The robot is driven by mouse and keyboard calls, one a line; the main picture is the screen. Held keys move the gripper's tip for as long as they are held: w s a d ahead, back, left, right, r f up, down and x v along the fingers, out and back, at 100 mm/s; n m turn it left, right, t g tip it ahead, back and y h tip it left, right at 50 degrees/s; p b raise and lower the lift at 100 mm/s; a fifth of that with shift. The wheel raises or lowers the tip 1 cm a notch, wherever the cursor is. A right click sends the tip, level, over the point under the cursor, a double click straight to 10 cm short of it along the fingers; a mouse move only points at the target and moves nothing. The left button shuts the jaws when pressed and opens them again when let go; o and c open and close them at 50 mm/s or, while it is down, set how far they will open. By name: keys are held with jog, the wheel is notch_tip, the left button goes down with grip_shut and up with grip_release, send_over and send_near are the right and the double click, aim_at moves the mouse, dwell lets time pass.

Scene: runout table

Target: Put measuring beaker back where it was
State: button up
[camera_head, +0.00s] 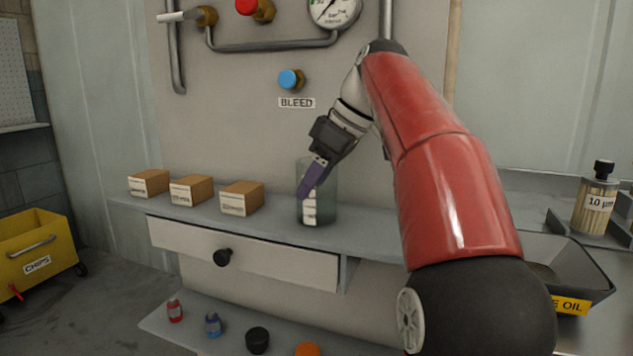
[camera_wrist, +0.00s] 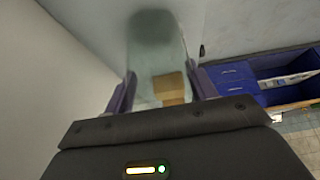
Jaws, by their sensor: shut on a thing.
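The measuring beaker (camera_head: 329,202) is a clear, greenish glass vessel with white markings. It stands upright at the right part of the grey shelf (camera_head: 375,225), or just above it; I cannot tell whether its base touches. My gripper (camera_head: 310,180) reaches down from the upper right with purple fingers and is shut on the beaker. In the wrist view the beaker (camera_wrist: 155,45) lies between the two purple fingers, with a cardboard box showing through its glass.
Three small cardboard boxes (camera_head: 190,190) stand in a row on the shelf to the left. Below is a drawer (camera_head: 240,254) with a black knob. A lower shelf holds small bottles and caps. A yellow chips bin (camera_head: 35,245) stands at left, a dark oil tray (camera_head: 575,268) at right.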

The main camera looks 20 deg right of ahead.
jog(key=shift+f, duration=0.3)
jog(key=o, duration=1)
jog(key=shift+r, duration=0.1)
jog(key=shift+p+v, duration=0.65)
jog(key=shift+v, duration=3.25)
jog(key=shift+w+a+r, duration=0.1)
jog(key=shift+w, duration=0.05)
